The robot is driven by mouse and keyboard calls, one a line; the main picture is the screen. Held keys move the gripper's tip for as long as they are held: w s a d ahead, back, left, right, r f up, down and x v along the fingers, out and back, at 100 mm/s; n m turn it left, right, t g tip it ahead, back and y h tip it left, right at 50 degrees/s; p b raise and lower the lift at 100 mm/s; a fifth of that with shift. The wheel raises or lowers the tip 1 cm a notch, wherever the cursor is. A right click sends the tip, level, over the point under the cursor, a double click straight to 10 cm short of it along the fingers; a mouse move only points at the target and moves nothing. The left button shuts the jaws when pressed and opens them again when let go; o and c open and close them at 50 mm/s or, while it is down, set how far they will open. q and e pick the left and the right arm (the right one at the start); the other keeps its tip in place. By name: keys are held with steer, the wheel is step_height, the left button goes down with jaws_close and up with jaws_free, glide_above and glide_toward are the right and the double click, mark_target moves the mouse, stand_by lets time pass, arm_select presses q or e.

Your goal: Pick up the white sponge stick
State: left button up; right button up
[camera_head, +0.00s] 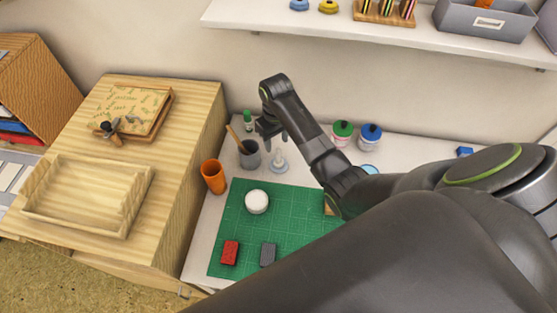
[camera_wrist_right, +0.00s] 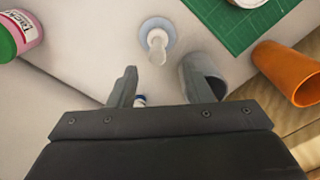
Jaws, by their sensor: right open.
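The white sponge stick (camera_head: 279,160) stands upright on a round pale base on the white table, behind the green mat. In the right wrist view the stick (camera_wrist_right: 157,42) shows just beyond the fingertips, apart from them. My right gripper (camera_head: 270,133) is above and behind it, near the grey cup. In the right wrist view the gripper (camera_wrist_right: 160,82) is open, with nothing held between its fingers. My left gripper is not in view.
A grey cup (camera_head: 249,156) with a wooden stick stands close left of the sponge stick. An orange cup (camera_head: 213,176), a green-capped bottle (camera_head: 248,120) and green-lidded (camera_head: 342,133) and blue-lidded (camera_head: 369,136) jars stand nearby. A white round object (camera_head: 257,202) lies on the green mat (camera_head: 295,225).

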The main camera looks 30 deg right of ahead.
mark_target(278, 150)
steer(key=shift+s+d+f+p, duration=0.15)
steer(key=shift+f+p, duration=0.15)
steer(key=shift+f, duration=1.5)
steer(key=shift+s+f+p, duration=0.1)
steer(key=shift+f+p, duration=0.15)
steer(key=shift+f, duration=1.5)
jaws_close()
steer(key=shift+r, duration=0.15)
step_height(278, 150, up, 10)
steer(key=shift+f+b, duration=0.1)
steer(key=shift+b, duration=0.25)
steer(key=shift+f, duration=0.1)
